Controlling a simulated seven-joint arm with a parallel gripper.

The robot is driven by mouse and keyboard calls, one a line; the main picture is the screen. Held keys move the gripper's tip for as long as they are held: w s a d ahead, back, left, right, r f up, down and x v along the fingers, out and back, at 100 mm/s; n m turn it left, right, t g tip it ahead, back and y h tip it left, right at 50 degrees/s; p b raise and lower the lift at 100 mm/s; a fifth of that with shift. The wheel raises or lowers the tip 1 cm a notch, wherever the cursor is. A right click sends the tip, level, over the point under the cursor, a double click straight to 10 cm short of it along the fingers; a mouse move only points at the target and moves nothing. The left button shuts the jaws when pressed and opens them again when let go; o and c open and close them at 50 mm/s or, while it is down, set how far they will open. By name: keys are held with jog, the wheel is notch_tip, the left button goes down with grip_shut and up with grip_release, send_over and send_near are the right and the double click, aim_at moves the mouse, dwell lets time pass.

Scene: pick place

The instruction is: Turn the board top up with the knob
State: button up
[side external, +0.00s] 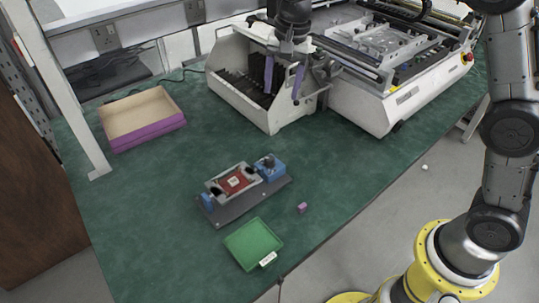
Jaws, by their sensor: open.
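A red board (237,181) sits face up in a light metal frame on a dark fixture plate (228,213) on the green bench. Blue blocks hold the frame at its left and right ends. A dark knob (268,160) stands on the larger blue block at the right end. My gripper (284,80) is open, with its purple fingers pointing down in front of the white rack at the back. It is well behind and above the fixture and touches neither knob nor board. What lies between the fingers is hard to make out.
A green tray (236,257) with a white label lies in front of the fixture. A small purple block (302,207) lies to its right. A purple-sided box (120,144) stands at the left, and a large white machine (375,116) at the back right.

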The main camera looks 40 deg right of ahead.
jog(key=g, duration=0.2)
send_over(270, 158)
notch_tip(270, 158, down, 9)
jog(key=shift+n, duration=0.3)
notch_tip(270, 158, down, 13)
jog(key=shift+a+f, duration=0.1)
grip_shut()
